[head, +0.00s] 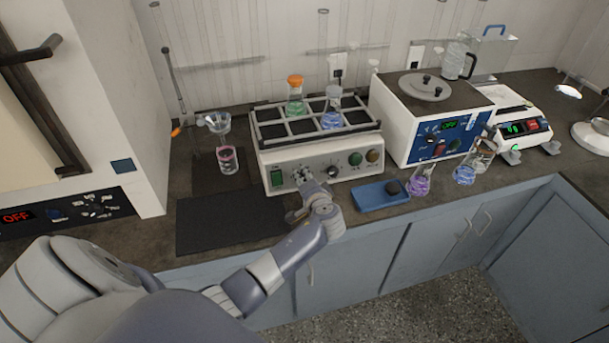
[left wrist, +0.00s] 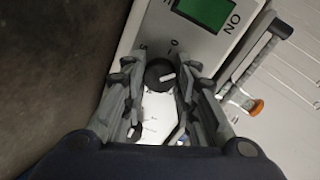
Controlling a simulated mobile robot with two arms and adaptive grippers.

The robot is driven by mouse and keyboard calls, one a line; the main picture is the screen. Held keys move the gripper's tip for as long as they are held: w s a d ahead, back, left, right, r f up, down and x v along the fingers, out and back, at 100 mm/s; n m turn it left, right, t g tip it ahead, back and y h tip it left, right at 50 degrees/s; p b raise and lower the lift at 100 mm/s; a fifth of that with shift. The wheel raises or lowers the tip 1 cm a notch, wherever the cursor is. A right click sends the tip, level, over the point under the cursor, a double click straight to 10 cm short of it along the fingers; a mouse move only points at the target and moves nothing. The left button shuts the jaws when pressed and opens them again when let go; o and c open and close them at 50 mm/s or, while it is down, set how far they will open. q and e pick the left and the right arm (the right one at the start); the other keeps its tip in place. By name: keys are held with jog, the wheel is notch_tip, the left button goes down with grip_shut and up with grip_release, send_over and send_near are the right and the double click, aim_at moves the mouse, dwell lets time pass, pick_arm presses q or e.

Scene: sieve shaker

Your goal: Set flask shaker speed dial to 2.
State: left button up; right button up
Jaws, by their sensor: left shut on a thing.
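The flask shaker (head: 347,173) stands on the counter at the middle, with a green switch and a row of dials on its white front panel. My right gripper is not in view.
Two flasks, one orange-capped (head: 296,97) and one blue (head: 331,110), stand in the shaker's rack. A blue tray (head: 371,198) lies right of my left gripper. A dark mat (head: 222,222) lies front left. A white-and-blue device (head: 425,125) stands to the right.

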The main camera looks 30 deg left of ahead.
pick_arm(q)
jog(key=m+p, duration=0.3)
jog(key=m, duration=0.2)
jog(key=shift+r, duration=0.1)
jog(key=shift+m+p, duration=0.95)
jog(key=shift+m, duration=1.15)
jog(key=shift+f, duration=0.2)
jog(key=o, duration=1.1)
jog(key=shift+d+r, duration=0.1)
jog(key=v, duration=1.2)
jog(key=shift+w, duration=0.15)
